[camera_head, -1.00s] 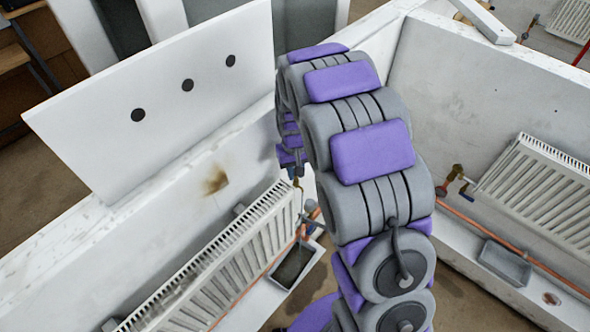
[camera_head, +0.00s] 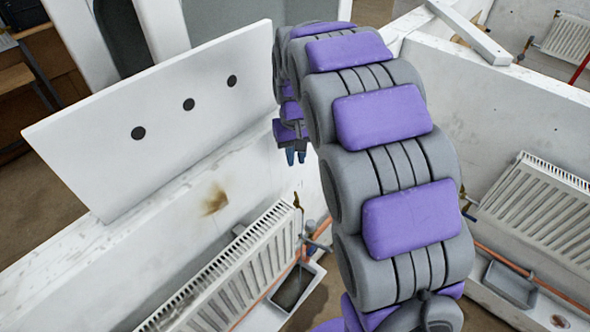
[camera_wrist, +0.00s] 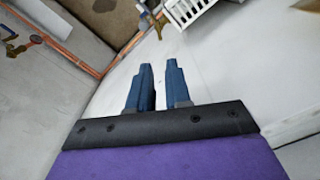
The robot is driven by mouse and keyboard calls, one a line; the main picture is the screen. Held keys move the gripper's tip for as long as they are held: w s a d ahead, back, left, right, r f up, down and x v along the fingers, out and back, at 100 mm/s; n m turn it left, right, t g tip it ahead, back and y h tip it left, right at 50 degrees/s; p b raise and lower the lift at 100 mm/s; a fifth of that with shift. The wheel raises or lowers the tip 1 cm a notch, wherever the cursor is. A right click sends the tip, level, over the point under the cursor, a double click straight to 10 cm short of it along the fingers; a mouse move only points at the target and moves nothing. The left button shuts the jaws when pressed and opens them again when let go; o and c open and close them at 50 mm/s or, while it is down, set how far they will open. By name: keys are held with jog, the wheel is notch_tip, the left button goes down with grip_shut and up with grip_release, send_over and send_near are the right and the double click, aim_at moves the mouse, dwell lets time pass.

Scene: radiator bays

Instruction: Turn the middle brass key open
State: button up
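A brass key (camera_head: 297,200) stands at the right end of the near radiator, above its pipes. In the wrist view a brass key (camera_wrist: 151,20) shows at the top, beyond my fingertips and beside a white radiator. I cannot tell for sure that it is the middle one. My gripper (camera_head: 296,157) is above the brass key in the head view and apart from it. The wrist view shows my gripper (camera_wrist: 159,70) open by a narrow gap, with nothing between its two blue fingers.
The near radiator (camera_head: 235,275) hangs on a white wall with a brown stain. A tray (camera_head: 318,275) with dark contents lies below the pipes. A white board (camera_head: 160,125) with three black dots stands on the left. Another radiator (camera_head: 545,215) and a grey tray (camera_head: 510,285) are right.

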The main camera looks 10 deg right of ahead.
jog(key=shift+r, duration=1.3)
jog(key=s+f+b, duration=0.4)
jog(key=s+f, duration=0.1)
jog(key=s, duration=0.6)
jog(key=s+d+f+g+b, duration=0.1)
jog(key=s+f+b, duration=0.4)
jog(key=s, duration=0.7)
jog(key=s+d+f+m+b, duration=0.1)
jog(key=s+f+b, duration=0.4)
jog(key=s, duration=0.6)
jog(key=shift+s+f+g, duration=0.3)
jog(key=shift+s+g, duration=0.1)
